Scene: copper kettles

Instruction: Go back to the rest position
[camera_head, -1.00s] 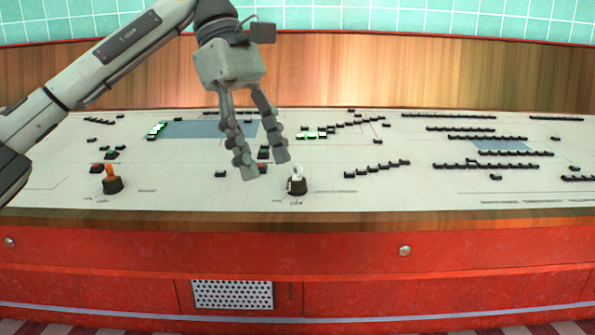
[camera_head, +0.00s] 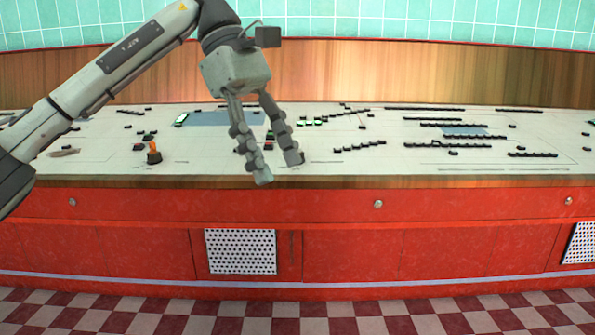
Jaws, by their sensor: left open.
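My left gripper (camera_head: 279,169) hangs fingers down in front of the console's front part, with its arm coming in from the left. Its two fingers are apart and nothing shows between them. The console top (camera_head: 400,165) is pale, with rows of small black switches. An orange-topped black knob (camera_head: 154,153) stands on it, left of my gripper. A dark knob base shows only partly behind the right fingertip, and its top is hidden. My right gripper is not in view.
The red console front (camera_head: 340,240) has a wooden edge, round silver knobs and perforated panels (camera_head: 240,251). A checkered floor (camera_head: 350,318) lies clear before it. A wooden back panel (camera_head: 430,75) and green tiles (camera_head: 400,23) rise behind.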

